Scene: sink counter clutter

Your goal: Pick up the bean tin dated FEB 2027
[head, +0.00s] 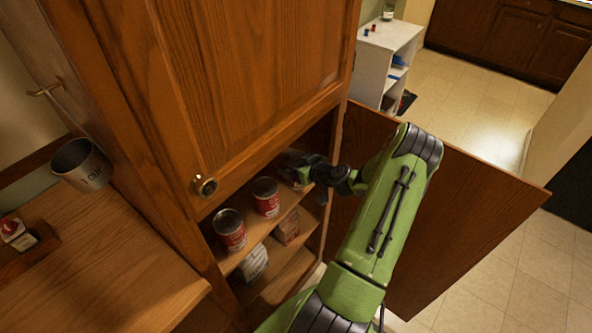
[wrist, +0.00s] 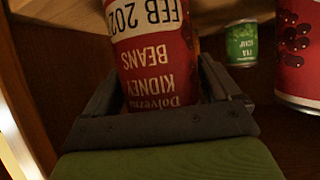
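In the wrist view a red tin (wrist: 158,72) labelled KIDNEY BEANS stands between the fingers of my gripper (wrist: 160,85). Its print appears upside down. A white date band reads FEB 202, with the last digit not clearly readable. The fingers lie close along both sides of the tin; I cannot tell whether both press on it. In the head view my gripper (head: 298,165) reaches into the open cabinet at the far end of the upper shelf, mostly covering the tin there. Two other red tins stand nearer on that shelf, one in front (head: 230,230) and one in the middle (head: 266,197).
The wrist view shows a small green tin (wrist: 241,43) and another red tin (wrist: 300,55) to the right. Boxes (head: 252,263) stand on the lower shelf. The open cabinet door (head: 450,200) is right of my arm, and the cabinet wall is close at left in the wrist view.

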